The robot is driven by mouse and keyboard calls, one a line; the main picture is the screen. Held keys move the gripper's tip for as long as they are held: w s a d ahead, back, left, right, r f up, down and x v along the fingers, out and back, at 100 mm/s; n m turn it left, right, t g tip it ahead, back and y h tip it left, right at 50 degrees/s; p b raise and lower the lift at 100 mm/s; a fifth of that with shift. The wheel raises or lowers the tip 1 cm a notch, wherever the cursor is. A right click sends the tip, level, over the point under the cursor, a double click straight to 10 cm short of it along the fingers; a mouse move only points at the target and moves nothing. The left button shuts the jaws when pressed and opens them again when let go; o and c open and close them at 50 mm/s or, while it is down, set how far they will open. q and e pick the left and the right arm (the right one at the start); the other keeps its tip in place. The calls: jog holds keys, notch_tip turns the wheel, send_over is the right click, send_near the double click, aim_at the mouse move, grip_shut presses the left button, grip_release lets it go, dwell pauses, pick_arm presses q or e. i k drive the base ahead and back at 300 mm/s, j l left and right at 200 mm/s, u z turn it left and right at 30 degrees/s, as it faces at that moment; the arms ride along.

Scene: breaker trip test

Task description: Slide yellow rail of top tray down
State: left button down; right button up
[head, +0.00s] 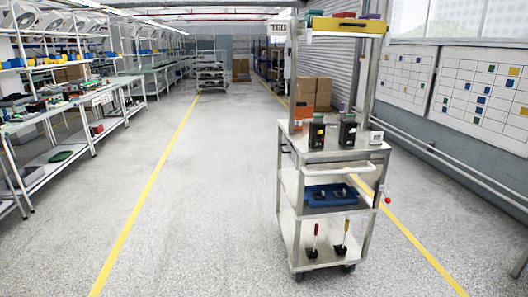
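The yellow rail (347,26) runs along the front of the top tray (311,31) of a metal cart (284,190). The rail sits high, near the upper edge of the head view. Green, red and purple items show just above and behind it. The rail looks roughly level and raised; how it is fixed to the tray is too small to tell. Neither my left nor my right gripper is in the head view, and nothing is touching the rail.
Two black devices (317,133) stand on the cart's worktop, above a blue tray (331,195) and a lower shelf with two handled tools. A red knob (387,200) sticks out at the cart's right. Workbenches line the left. Open floor (200,220) lies left of the cart.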

aim_at(321, 24)
jog(key=i+z, duration=0.2)
jog(key=i, duration=0.4)
jog(key=i+z, duration=0.25)
jog(key=i, duration=0.4)
jog(key=j, duration=0.05)
